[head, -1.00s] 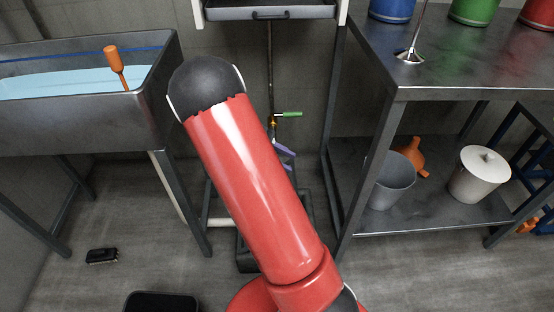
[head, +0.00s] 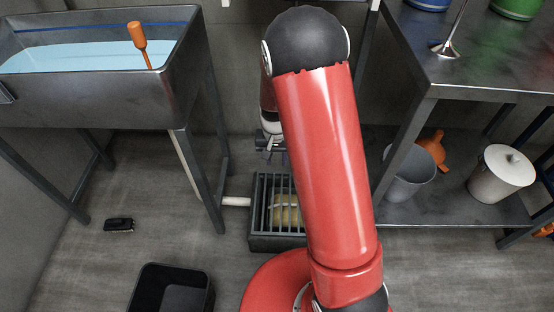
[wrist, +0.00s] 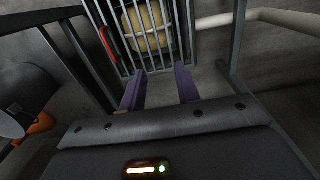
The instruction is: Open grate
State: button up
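The grate (head: 265,198) is a set of grey parallel bars over a dark box on the floor, in the middle of the head view and partly hidden behind my red arm. It also fills the top of the wrist view (wrist: 118,25), with a red handle (wrist: 108,43) along its left side. A yellowish rounded thing (head: 287,212) shows below the bars, and in the wrist view too (wrist: 150,40). My gripper (wrist: 160,70) is open, its two purple fingers apart with nothing between them, pointing toward the grate's near edge.
A white pipe (head: 236,201) meets the box from the left. A water-filled sink (head: 100,98) stands at left, a metal shelf table (head: 490,75) at right with a grey bucket (head: 410,178) and a white lidded pot (head: 500,175). A black bin (head: 150,275) stands in front.

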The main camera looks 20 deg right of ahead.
jog(key=shift+f, duration=0.45)
grip_shut()
jog(key=c, duration=0.7)
grip_release()
grip_release()
notch_tip(320, 180, up, 8)
dwell(0.6)
